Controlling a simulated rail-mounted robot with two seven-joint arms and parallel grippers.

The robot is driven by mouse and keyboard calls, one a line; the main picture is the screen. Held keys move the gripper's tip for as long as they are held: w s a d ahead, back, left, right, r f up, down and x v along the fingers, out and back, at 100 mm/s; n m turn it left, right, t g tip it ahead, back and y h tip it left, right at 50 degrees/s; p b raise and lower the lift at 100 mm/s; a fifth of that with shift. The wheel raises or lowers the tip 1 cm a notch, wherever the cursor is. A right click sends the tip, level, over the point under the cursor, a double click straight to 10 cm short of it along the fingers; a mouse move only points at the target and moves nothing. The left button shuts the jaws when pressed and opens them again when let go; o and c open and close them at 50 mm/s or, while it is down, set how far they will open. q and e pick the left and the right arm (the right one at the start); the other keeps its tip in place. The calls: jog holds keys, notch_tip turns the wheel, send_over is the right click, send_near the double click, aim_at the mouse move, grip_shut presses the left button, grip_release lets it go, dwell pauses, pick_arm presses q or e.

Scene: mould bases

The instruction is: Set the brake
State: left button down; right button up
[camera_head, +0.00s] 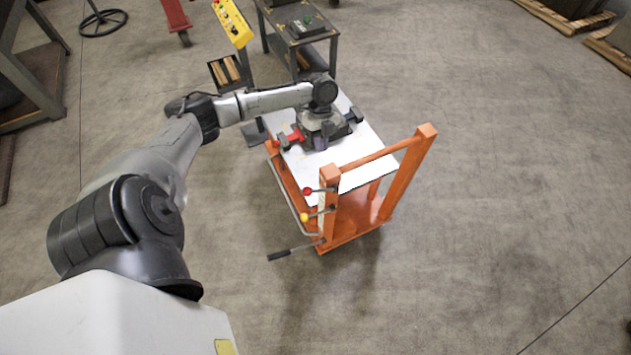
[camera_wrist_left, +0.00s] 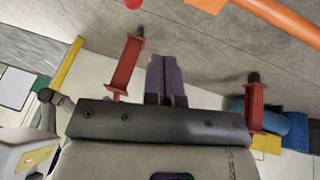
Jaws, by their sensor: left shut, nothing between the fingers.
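An orange cart (camera_head: 404,175) with a white top (camera_head: 368,145) stands mid-floor. On its near left post are a lever with a red knob (camera_head: 307,191), a lever with a yellow knob (camera_head: 304,217) and a lower lever with a black grip (camera_head: 279,255). Nothing visible marks which is the brake. My left gripper (camera_head: 320,144) is over the white top, behind the levers and apart from them. In the left wrist view its fingers (camera_wrist_left: 160,78) are together and empty. A red ball, likely the red knob (camera_wrist_left: 133,3), shows at the top edge there. My right gripper is not in view.
Two red pieces (camera_wrist_left: 124,66) (camera_wrist_left: 255,108) flank the fingers in the wrist view. An orange rail (camera_head: 375,157) spans the cart's posts. A dark table (camera_head: 300,28) and yellow control box (camera_head: 232,22) stand behind.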

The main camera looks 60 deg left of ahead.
pick_arm(q)
jog(key=p, duration=0.4)
send_near(316, 190)
jog(key=w+x, duration=0.1)
jog(key=x, duration=0.4)
jog(key=shift+s+d+f, duration=0.35)
jog(key=shift+s+f, duration=0.4)
jog(key=shift+f, duration=0.05)
jog(key=shift+f, duration=0.1)
